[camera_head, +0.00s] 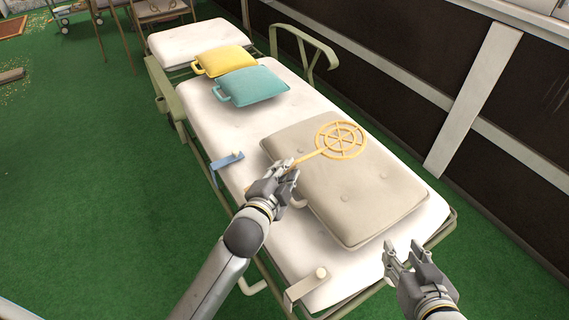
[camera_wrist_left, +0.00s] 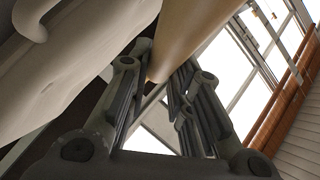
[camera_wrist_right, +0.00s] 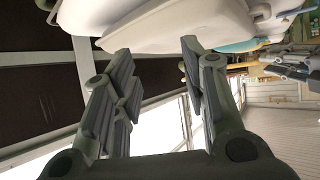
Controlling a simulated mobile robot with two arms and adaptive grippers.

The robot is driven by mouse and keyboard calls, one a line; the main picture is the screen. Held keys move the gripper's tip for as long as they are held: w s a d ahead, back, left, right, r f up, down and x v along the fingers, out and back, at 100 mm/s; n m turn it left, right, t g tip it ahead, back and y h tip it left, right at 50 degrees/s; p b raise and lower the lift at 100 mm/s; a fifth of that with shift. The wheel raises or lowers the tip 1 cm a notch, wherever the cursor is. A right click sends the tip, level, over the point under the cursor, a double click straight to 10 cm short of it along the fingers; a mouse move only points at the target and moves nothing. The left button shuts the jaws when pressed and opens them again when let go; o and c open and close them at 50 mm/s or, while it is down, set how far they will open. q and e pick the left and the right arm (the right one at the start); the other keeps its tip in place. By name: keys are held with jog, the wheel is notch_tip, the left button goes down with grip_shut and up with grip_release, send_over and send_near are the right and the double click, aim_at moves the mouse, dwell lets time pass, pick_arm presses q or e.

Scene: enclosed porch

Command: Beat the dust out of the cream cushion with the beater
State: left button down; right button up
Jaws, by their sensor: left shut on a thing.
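The cream cushion (camera_head: 370,195) lies flat on the near half of the white lounger pad, tufted, with a loop handle on its left side. The beater (camera_head: 341,139) is tan with a round spoked head, which shows over the cushion's far part; I cannot tell whether it touches. My left gripper (camera_head: 286,172) is shut on the beater's handle at the cushion's left edge. The handle also shows between the fingers in the left wrist view (camera_wrist_left: 185,45). My right gripper (camera_head: 408,252) is open and empty, off the cushion's near right corner. The cushion's pale underside fills the top of the right wrist view.
A teal cushion (camera_head: 252,86) and a yellow cushion (camera_head: 225,61) lie farther back on the lounger pad (camera_head: 205,118). A green armrest (camera_head: 318,50) stands at the far right side. A blue bracket (camera_head: 226,161) sits on the left edge.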

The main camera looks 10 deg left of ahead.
pick_arm(q)
notch_tip(320, 180, down, 4)
jog(key=g+p, duration=0.1)
jog(key=p, duration=0.1)
notch_tip(320, 180, up, 7)
jog(key=t, duration=0.2)
jog(key=shift+f+n, duration=0.2)
jog(key=shift+n, duration=0.1)
pick_arm(e)
jog(key=s+d+f+g+h, duration=0.1)
jog(key=s+d+f+g, duration=0.1)
jog(key=s, duration=0.4)
jog(key=s+d+f+g, duration=0.2)
jog(key=s+f+g, duration=0.2)
jog(key=s+g, duration=0.1)
jog(key=shift+s+f+g+h, duration=0.3)
jog(key=shift+s+f+h, duration=0.1)
jog(key=shift+s, duration=0.15)
pick_arm(q)
jog(key=shift+p, duration=0.3)
notch_tip(320, 180, down, 7)
jog(key=m+g+p, duration=0.1)
jog(key=g+p, duration=0.1)
notch_tip(320, 180, up, 7)
jog(key=n+t+p, duration=0.1)
jog(key=shift+t, duration=0.4)
pick_arm(e)
jog(key=shift+s+d+f+g, duration=0.15)
jog(key=shift+f+g, duration=0.25)
jog(key=shift+f, duration=0.25)
